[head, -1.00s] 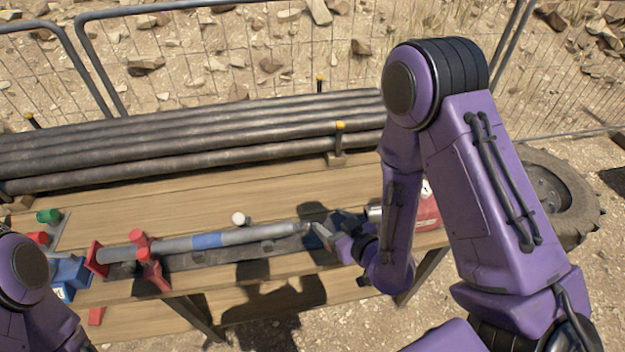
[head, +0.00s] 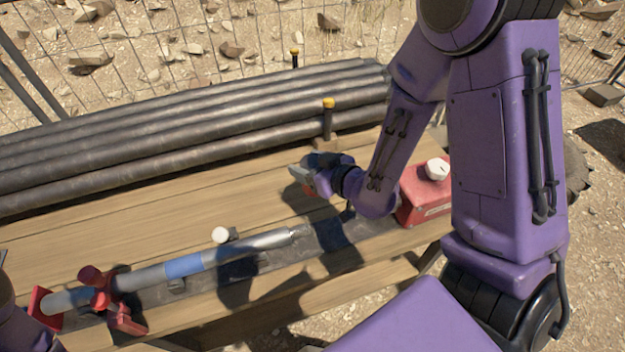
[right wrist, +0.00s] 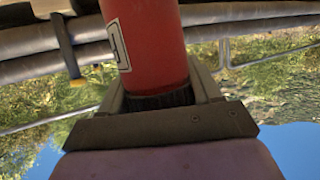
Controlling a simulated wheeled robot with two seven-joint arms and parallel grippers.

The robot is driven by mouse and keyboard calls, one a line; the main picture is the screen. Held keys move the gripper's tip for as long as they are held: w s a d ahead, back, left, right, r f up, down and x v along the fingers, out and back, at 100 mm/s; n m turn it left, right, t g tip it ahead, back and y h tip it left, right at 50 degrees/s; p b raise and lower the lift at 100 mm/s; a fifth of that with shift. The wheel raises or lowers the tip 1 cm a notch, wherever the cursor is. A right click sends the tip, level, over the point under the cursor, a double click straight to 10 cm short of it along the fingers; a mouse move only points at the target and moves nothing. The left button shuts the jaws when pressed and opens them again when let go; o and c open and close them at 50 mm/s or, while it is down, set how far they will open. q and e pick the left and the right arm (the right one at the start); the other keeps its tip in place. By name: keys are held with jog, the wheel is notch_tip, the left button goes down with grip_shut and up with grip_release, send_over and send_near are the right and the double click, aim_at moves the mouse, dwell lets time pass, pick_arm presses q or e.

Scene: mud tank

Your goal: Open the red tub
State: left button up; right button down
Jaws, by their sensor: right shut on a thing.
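In the right wrist view, a red cylinder (right wrist: 150,45), which I take for the red tub, fills the middle. It has a white label mark on its side and a dark ribbed band at its near end. My right gripper (right wrist: 160,95) is shut on it at that band. In the head view, my right gripper (head: 304,178) is above the bench, left of the red box; little of the held thing shows there. My left gripper is out of view.
A grey pipe with a blue band (head: 183,266) lies along the bench (head: 150,230), held by a red clamp (head: 100,290) at the left. A red box with a white cap (head: 427,193) stands at the right. Dark pipes (head: 190,130) are stacked behind, against posts.

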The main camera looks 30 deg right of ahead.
jog(key=w+d+f, duration=0.1)
jog(key=w+f, duration=0.1)
jog(key=f, duration=0.1)
jog(key=w+d+f, duration=0.2)
jog(key=w+f, duration=0.1)
jog(key=f, duration=0.1)
jog(key=w+d+f+b, duration=0.1)
jog(key=w+d+f, duration=0.1)
jog(key=w+f, duration=0.1)
jog(key=shift+f, duration=0.2)
jog(key=shift+d+f, duration=0.1)
jog(key=shift+f, duration=0.3)
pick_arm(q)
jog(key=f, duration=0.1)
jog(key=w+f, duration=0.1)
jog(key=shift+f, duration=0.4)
pick_arm(e)
jog(key=shift+s, duration=0.1)
jog(key=shift+c, duration=0.9)
grip_release()
